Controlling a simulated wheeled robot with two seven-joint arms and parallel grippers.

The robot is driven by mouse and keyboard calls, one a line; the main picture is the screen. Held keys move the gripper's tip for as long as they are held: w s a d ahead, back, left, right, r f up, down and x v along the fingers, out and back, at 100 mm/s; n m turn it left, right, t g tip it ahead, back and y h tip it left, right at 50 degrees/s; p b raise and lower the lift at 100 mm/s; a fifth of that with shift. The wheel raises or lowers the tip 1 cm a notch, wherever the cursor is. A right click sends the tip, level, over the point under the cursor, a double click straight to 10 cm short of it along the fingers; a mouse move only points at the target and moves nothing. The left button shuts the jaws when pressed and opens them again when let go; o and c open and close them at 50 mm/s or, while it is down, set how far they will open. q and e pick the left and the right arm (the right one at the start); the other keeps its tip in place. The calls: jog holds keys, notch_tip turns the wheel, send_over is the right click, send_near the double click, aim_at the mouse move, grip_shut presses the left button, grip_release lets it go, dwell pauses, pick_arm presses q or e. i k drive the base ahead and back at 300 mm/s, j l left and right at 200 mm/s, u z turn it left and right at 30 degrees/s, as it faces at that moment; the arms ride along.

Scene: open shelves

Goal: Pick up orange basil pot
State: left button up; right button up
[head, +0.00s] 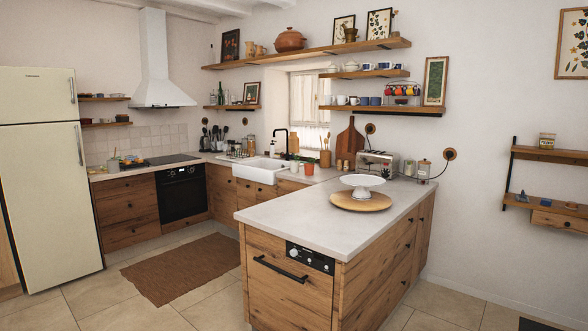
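A small orange pot with a green plant (309,168) stands upright on the counter just right of the white sink, in the head view. It looks like the orange basil pot, though it is small and far off. Neither of my grippers is in view, and nothing is seen touching the pot.
The peninsula counter (290,221) stands between me and the pot, with a white cake stand (362,182) on a round wooden board. A toaster (377,161) and cutting board (350,143) are right of the pot. Free floor lies left, around a brown rug (182,267).

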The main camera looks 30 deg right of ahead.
aim_at(309, 167)
jog(key=i+l, duration=0.2)
jog(key=i, duration=0.3)
jog(key=i+l, duration=0.25)
jog(key=i, duration=0.25)
jog(key=i+l, duration=0.2)
jog(key=i, duration=0.3)
jog(key=i+j+u, duration=0.15)
jog(key=i+u, duration=0.2)
jog(key=i, duration=0.55)
jog(key=i+l+u, duration=0.15)
jog(key=i+u, duration=0.2)
jog(key=i, duration=0.55)
jog(key=i+z, duration=0.25)
jog(key=i, duration=0.2)
jog(key=i+z, duration=0.2)
jog(key=i, duration=0.3)
jog(key=i+j+z, duration=0.1)
jog(key=i+z, duration=0.15)
jog(key=i, duration=0.2)
jog(key=i+j+z, duration=0.25)
jog(key=i, duration=0.2)
jog(key=i+l+z, duration=0.15)
jog(key=i+z, duration=0.7)
jog(key=z, duration=0.15)
jog(key=i+j+z, duration=0.2)
jog(key=i+z, duration=0.3)
jog(key=i+j+z, duration=0.3)
jog(key=z, duration=0.15)
